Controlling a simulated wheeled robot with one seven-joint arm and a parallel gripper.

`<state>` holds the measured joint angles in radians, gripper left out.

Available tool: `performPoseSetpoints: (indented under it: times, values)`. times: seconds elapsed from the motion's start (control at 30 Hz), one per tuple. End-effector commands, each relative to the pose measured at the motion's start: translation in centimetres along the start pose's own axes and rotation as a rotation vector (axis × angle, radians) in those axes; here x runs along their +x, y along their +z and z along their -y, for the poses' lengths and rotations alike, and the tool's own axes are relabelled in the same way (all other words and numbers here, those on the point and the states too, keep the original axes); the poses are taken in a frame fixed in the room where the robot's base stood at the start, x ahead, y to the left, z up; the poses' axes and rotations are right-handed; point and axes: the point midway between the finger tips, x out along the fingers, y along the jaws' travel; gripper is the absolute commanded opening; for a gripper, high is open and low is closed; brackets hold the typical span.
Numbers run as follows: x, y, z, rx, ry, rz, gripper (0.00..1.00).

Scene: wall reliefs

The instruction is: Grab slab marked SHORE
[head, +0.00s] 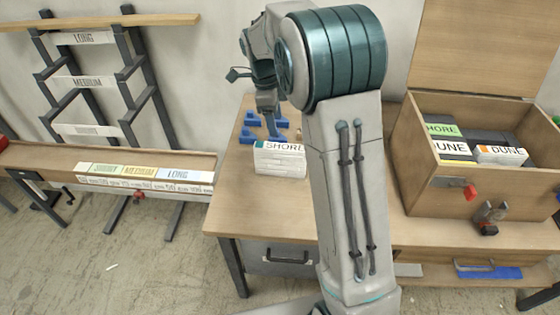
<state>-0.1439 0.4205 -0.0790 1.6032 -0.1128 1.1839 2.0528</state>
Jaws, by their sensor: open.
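A white slab marked SHORE (280,160) sits on the wooden table among blue blocks, its lettering partly cut off by my arm. My gripper (271,130) hangs down just behind and above this slab. It is open, with its fingers seen small and partly overlapped, so I cannot tell whether they touch the slab.
Blue blocks (281,123) lie on the table (235,205) around the slab. A rack with LONG and MEDIUM labels (85,83) stands at the left above a bench with coloured labels (140,170). My arm hides the table's middle.

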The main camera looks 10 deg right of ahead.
Motion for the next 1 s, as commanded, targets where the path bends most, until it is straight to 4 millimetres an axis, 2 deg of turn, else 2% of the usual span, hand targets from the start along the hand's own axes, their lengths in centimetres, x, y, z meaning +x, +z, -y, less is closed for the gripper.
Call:
performPoseSetpoints:
  times: [0.1, 0.3, 0.57, 0.83, 1.0]
  values:
    - [2.5, 0.0, -0.1, -0.001, 0.006, -0.003, 0.62]
    - [6.1, 0.0, -0.1, -0.003, 0.004, -0.002, 0.62]
    - [8.0, 0.1, 0.1, -0.003, 0.003, 0.000, 0.62]
    - [11.8, 0.3, 0.7, -0.003, 0.004, 0.000, 0.62]
    - [12.6, 0.3, 0.7, -0.003, 0.001, 0.000, 0.62]
